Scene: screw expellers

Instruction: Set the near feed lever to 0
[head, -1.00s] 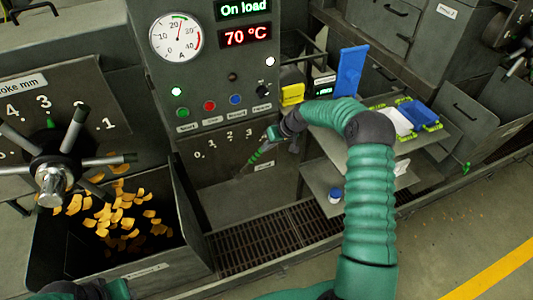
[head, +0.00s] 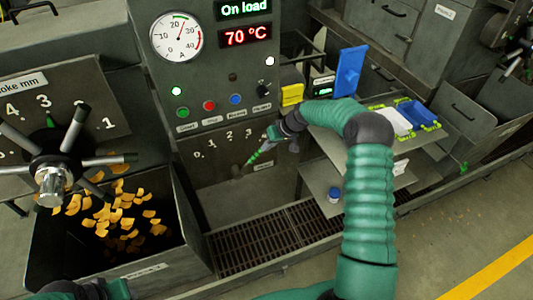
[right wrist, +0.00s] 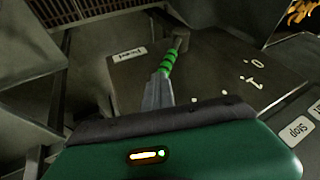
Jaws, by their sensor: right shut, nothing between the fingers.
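The feed lever (head: 256,157) has a green-banded grip and sits on the sloped panel below the gauge console. It leans up and to the right, away from the 0 mark (head: 198,155) at the left end of the scale. The right wrist view shows its green bands (right wrist: 168,64) and its pivot end beyond. My right gripper (head: 271,138) is shut, with its grey fingers (right wrist: 157,95) right at the grip's free end. I cannot tell whether they touch it. The fingers hide part of the lever. My left gripper is not visible.
A spoked handwheel (head: 55,170) and a bin of yellow flakes (head: 175,245) are at the left. The console's buttons (head: 209,105) are just above the scale. A yellow box (head: 292,94) and shelf (head: 430,140) stand right of the gripper. A floor grating (head: 270,238) runs below.

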